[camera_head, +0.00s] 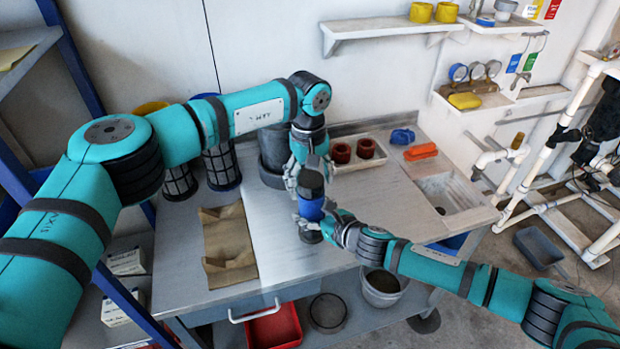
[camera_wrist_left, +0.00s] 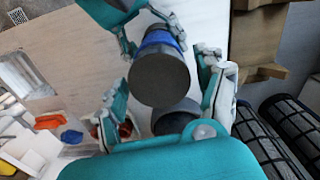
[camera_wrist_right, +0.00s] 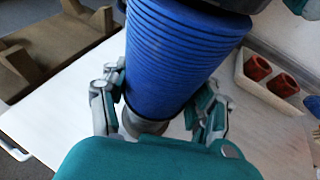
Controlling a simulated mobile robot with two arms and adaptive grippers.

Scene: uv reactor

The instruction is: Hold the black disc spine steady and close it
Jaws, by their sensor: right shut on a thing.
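The disc spine (camera_head: 311,209) stands upright on the bench; it looks blue and ribbed in the right wrist view (camera_wrist_right: 180,55), not black. A dark round cap (camera_wrist_left: 159,78) tops it, facing the left wrist camera. My right gripper (camera_wrist_right: 155,110) is shut around the lower blue body, above a grey base (camera_wrist_right: 143,124). My left gripper (camera_head: 311,175) is above the spine, pointing down around the cap. In the left wrist view its fingers (camera_wrist_left: 162,105) are spread on both sides of the cap, with gaps visible. The head view does not clearly show contact.
A dark grey housing (camera_head: 272,160) stands close behind the spine. A white tray (camera_head: 350,167) with two red-brown rings is behind right, near blue (camera_head: 402,136) and orange (camera_head: 420,152) items. A brown holder (camera_head: 228,240) lies left. The front bench is clear.

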